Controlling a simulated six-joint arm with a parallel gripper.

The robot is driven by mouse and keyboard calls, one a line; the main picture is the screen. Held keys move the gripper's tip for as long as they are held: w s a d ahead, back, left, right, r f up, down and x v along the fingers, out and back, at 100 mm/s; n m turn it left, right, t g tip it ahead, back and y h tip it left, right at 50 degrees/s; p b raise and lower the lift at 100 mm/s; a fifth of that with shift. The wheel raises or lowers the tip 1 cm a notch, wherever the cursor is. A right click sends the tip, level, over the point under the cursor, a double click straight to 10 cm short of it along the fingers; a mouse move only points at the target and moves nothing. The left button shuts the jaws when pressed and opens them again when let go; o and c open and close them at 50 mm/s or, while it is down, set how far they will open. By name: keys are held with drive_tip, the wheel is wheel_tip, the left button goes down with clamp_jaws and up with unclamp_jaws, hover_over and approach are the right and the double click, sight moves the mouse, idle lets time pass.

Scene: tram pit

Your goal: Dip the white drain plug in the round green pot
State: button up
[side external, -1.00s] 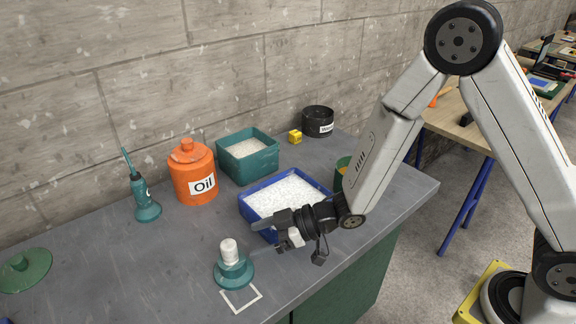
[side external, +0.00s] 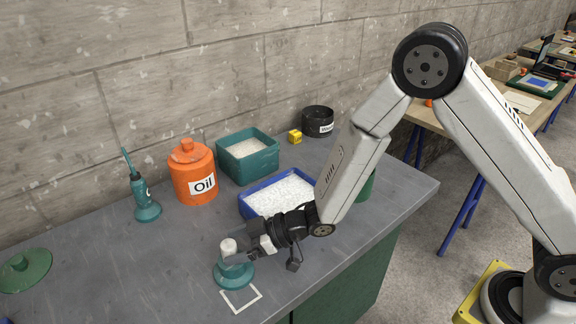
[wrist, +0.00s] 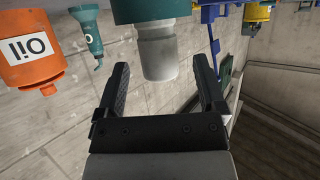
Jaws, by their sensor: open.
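The white drain plug (side external: 229,246) stands upright on a round teal stand (side external: 234,275) near the bench's front edge. My gripper (side external: 236,258) is open at the plug, coming in low from the right. In the wrist view, which is upside down, the plug (wrist: 158,52) shows between the two spread fingers (wrist: 161,70), with gaps on both sides. The round green pot (side external: 368,186) is mostly hidden behind my forearm, and its inside cannot be seen.
A blue tray of white granules (side external: 247,208) lies beside my wrist. Behind are a teal bin (side external: 262,165), an orange oil can (side external: 193,175), a teal bottle (side external: 147,207), a yellow cube (side external: 295,136) and a black tin (side external: 318,122). A green lid (side external: 25,270) lies left.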

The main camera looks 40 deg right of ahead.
drive_tip(key=shift+x, duration=1)
clamp_jaws()
